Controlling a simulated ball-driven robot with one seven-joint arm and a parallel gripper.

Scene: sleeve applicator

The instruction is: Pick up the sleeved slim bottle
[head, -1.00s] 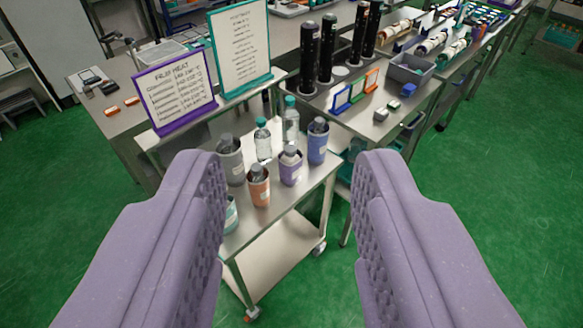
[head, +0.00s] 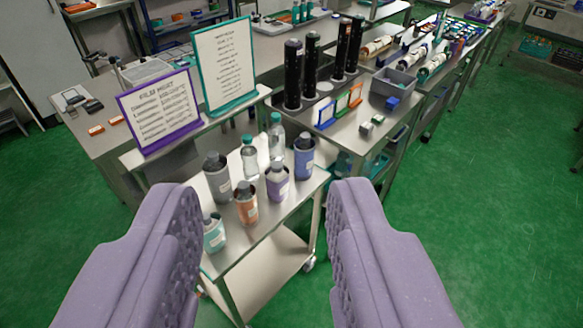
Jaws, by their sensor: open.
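Several sleeved bottles stand upright on a small steel cart (head: 262,232). Their sleeves are grey (head: 218,182), orange (head: 247,208), purple (head: 278,186), blue (head: 304,163) and teal (head: 214,236). I cannot tell which one is the slim bottle. Two clear bottles with teal caps, one in front (head: 250,162) and one behind (head: 276,140), stand among them without sleeves. My gripper (head: 265,188) is open and empty, its two lilac padded fingers framing the cart from the near side. It touches no bottle. The left finger comes close to the teal-sleeved bottle in the picture.
A purple-framed sign (head: 160,110) and a teal-framed sign (head: 224,62) stand behind the cart. A steel bench (head: 352,130) behind it carries tall black cylinders (head: 293,75), small coloured frames (head: 341,105) and a grey bin (head: 396,88). Green floor (head: 470,200) is clear at right.

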